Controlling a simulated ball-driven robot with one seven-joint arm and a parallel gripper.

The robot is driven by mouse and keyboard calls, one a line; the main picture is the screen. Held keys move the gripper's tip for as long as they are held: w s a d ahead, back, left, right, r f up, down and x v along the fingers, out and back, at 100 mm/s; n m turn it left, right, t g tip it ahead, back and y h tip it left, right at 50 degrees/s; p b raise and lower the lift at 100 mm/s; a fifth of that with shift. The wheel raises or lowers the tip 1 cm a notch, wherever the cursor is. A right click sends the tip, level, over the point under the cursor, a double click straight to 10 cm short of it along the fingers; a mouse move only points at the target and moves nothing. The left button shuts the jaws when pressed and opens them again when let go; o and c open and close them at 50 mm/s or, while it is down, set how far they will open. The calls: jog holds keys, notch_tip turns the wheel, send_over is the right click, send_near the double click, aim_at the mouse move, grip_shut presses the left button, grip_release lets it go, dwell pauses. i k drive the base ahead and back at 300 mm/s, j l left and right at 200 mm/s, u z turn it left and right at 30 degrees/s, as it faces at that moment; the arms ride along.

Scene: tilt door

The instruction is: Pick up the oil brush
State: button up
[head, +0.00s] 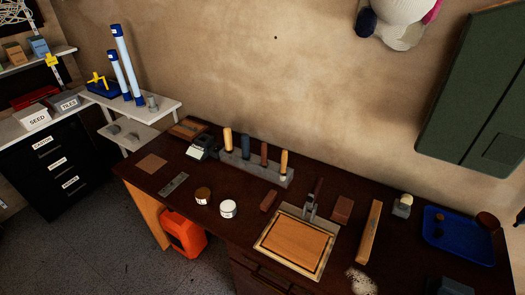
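A dark-handled tool (317,189) stands nearly upright in or beside small metal pieces at the back edge of a framed wooden board. It may be the oil brush, but its lower end is not clear. Several upright handles, two of them yellow (228,138), also stand in a long grey rack (256,171) farther back on the dark wooden workbench (222,182). I cannot tell whether one of these is the brush. My gripper is not in view.
The framed board (296,243) lies near the front edge. Two round tins (228,208), a long wooden piece (369,232), a small jar (402,206) and a blue tray (456,237) occupy the bench. An orange container (183,235) stands below. A green panel (480,95) hangs at right.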

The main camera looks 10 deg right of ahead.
aim_at(264, 151)
jog(key=i+j+z, duration=0.1)
jog(key=i+j, duration=0.2)
jog(key=i+j+z, duration=0.1)
jog(key=i+j, duration=0.15)
jog(key=j, duration=0.15)
jog(key=i+j+z, duration=0.1)
jog(key=i+j, duration=0.15)
jog(key=j, duration=0.15)
jog(key=i+j+z, duration=0.1)
jog(key=i+j, duration=0.15)
jog(key=j, duration=0.15)
jog(key=i+j+z, duration=0.1)
jog(key=j, duration=0.3)
jog(key=i, duration=0.1)
